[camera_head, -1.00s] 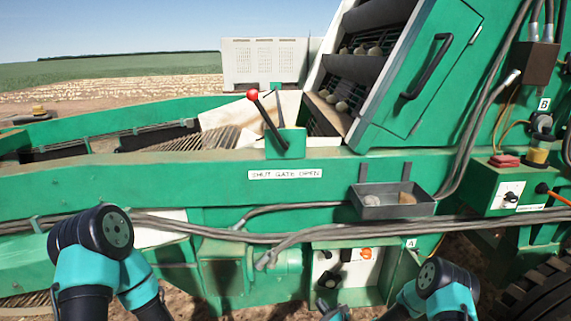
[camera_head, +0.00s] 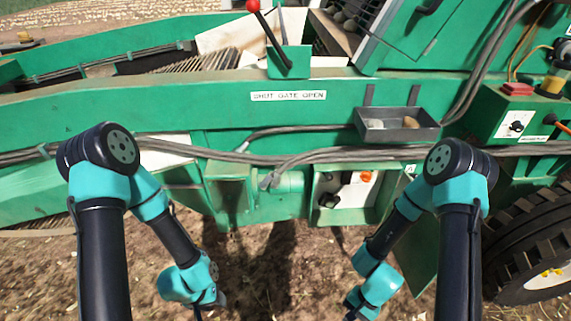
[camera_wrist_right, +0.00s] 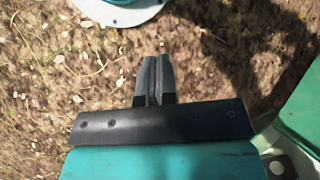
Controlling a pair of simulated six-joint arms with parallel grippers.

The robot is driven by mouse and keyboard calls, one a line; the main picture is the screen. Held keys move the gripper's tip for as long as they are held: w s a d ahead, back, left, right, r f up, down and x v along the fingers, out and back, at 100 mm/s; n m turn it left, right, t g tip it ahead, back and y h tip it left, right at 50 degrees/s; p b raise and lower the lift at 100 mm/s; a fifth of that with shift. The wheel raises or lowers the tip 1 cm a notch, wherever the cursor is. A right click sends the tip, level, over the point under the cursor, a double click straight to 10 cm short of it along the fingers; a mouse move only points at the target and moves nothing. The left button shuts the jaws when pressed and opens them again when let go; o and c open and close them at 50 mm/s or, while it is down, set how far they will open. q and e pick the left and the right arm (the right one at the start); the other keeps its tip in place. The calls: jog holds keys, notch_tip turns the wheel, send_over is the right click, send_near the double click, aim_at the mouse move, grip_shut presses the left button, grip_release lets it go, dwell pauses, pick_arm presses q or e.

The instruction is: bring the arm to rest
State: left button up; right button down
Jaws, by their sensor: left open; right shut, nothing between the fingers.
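Both of my arms hang bent in front of the green machine (camera_head: 180,112), with their wrists low over the soil in the head view. My left gripper (camera_head: 212,309) is at the bottom edge, pointing down and partly cut off. It is apart from the machine, and I see nothing held. My right gripper (camera_head: 352,312) is also low at the bottom edge, mostly cut off in the head view. In the right wrist view its two fingers (camera_wrist_right: 153,77) are together with nothing between them, over bare ground.
A red-knobbed lever (camera_head: 269,33) stands above the "SHUT GATE OPEN" label (camera_head: 288,96). A grey tray (camera_head: 398,132) holds a few lumps. A recessed panel (camera_head: 346,190) with knobs sits between my arms. A large tyre (camera_head: 530,240) is at the right. The soil (camera_head: 270,280) below is clear.

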jog(key=w+d+r+n+t, duration=0.1)
jog(key=n, duration=0.1)
jog(key=w+n+t+h, duration=0.1)
jog(key=n, duration=0.1)
jog(key=w+d+r+n+t, duration=0.1)
jog(key=n, duration=0.1)
jog(key=shift+w+d+r+t+h, duration=0.3)
jog(key=shift+d+r+t+h, duration=0.05)
jog(key=shift+t+h, duration=0.05)
dwell(1.8)
